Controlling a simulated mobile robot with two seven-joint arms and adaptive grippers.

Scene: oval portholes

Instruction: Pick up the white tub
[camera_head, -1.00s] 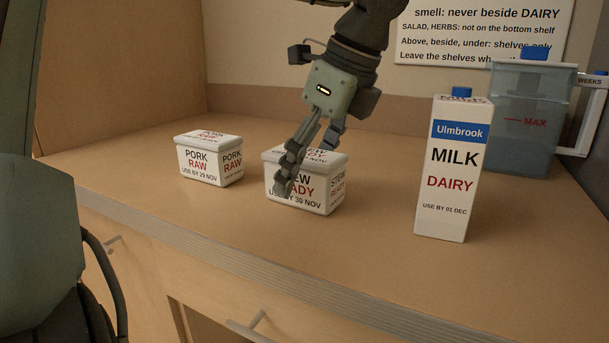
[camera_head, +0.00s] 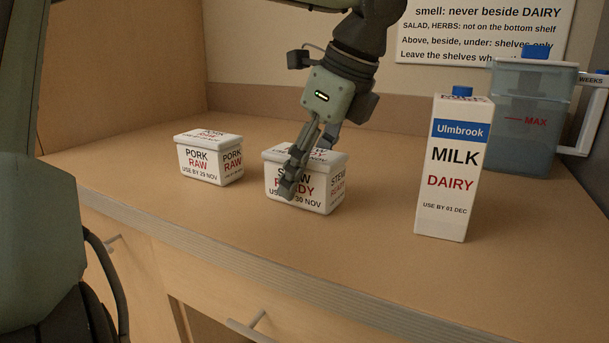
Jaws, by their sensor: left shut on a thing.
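A white lidded tub marked STEW READY (camera_head: 338,188) stands on the wooden counter, in the middle of the view. My left gripper (camera_head: 296,178) reaches down to it from above and is shut on it. One dark finger lies across its front face and covers part of the label; the other finger is mostly hidden behind. The tub looks level and I see no gap under it. A second white tub marked PORK RAW (camera_head: 209,164) stands apart to the left. My right gripper is not in view.
A milk carton (camera_head: 452,170) stands to the right on the counter (camera_head: 370,240). Behind it is a blue-grey jug (camera_head: 528,115) with a white handle. A sign (camera_head: 480,30) hangs on the back wall. The counter between tub and carton is clear.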

